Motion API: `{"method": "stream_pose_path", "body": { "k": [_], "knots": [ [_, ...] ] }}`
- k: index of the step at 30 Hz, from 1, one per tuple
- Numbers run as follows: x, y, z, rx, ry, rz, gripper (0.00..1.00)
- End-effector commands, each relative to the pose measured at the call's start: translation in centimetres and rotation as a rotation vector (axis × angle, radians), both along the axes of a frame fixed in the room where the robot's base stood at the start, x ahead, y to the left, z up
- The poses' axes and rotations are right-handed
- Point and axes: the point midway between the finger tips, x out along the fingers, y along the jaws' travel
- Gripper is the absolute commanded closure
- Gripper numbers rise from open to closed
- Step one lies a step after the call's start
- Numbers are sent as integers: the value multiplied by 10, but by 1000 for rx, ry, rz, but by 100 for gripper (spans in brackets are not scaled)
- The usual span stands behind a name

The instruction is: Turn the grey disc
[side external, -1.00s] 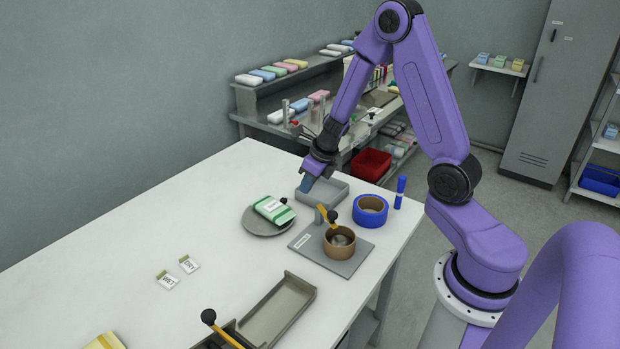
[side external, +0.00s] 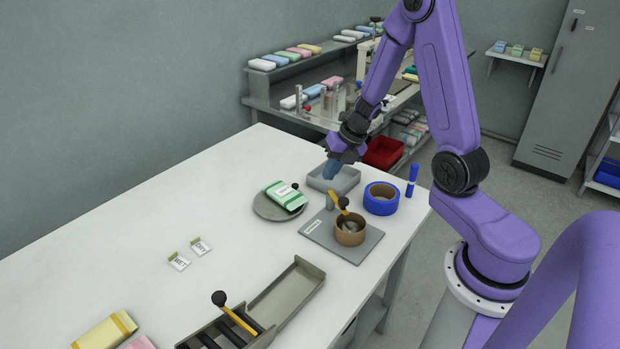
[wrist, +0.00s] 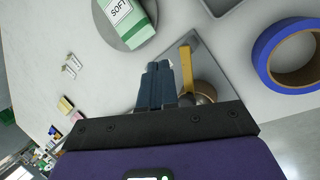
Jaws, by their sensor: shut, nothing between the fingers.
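The grey disc (side external: 264,209) lies on the white table with a green-and-white pack (side external: 285,195) on top. In the wrist view, the disc (wrist: 100,24) is at the top left, partly covered by the pack (wrist: 131,18), which reads "SOFT". My gripper (side external: 331,173) is shut and empty, its blue fingers pointing down. In the side view it appears in front of the grey tray, right of and behind the disc, apart from it. In the wrist view the fingertips (wrist: 158,67) point toward the disc's lower right.
A grey tray (side external: 349,184) sits behind the disc. A blue tape roll (side external: 381,205) and a blue marker (side external: 411,181) stand to the right. A grey plate (side external: 350,255) with a brown cup and yellow lever lies in front. The table's left is largely clear.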

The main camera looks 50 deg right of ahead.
Motion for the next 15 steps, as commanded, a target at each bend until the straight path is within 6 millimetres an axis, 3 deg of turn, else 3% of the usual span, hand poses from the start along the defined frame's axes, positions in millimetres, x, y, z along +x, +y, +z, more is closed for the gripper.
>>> {"method": "stream_pose_path", "body": {
  "k": [3,7,10,15],
  "knots": [
    [-7,-9,-4,236,61,-403,100],
    [-8,-18,-4,455,107,-764,100],
    [-7,-26,-3,573,125,-950,100],
    [-4,-30,-3,658,139,-1079,100]
  ]
}}
